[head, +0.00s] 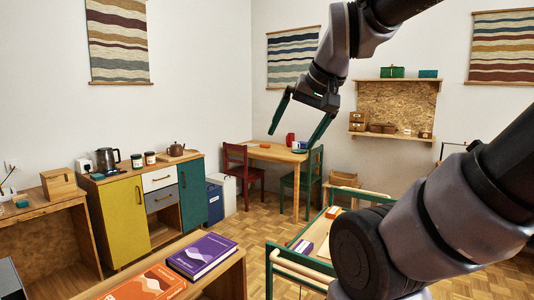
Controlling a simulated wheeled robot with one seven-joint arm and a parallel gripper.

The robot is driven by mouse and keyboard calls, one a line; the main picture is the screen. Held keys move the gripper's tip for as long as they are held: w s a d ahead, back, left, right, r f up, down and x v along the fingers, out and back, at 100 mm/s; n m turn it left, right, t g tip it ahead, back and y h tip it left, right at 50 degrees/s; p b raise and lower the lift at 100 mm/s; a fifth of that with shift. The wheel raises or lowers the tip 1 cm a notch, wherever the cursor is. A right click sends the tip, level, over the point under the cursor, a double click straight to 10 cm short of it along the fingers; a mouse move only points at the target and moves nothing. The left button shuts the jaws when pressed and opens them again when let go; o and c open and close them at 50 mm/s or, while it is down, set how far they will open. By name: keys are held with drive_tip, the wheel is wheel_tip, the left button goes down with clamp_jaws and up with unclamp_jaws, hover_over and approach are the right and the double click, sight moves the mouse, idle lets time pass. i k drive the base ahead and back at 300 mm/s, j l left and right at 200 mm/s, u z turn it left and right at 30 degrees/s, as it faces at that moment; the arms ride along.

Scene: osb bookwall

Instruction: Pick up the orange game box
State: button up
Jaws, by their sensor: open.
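The orange game box (146,285) lies flat on a wooden surface at the bottom of the head view, with a pale wave pattern on its top. Its lower part is cut off by the picture edge. A purple box (202,256) lies just behind it to the right, close beside it. My gripper (296,145) is up in the middle of the view, its two green fingers spread wide and pointing down. Nothing is between the fingers. It is well above and to the right of the orange box in the picture.
The wooden surface (228,277) has bare room right of the boxes. A green-framed cart (285,262) with small boxes stands to the right. Behind are a cabinet (128,217) with a kettle, a desk (40,218), and a table (275,153) with chairs.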

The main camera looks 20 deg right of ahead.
sight(332, 212)
drive_tip(key=z, duration=1.1)
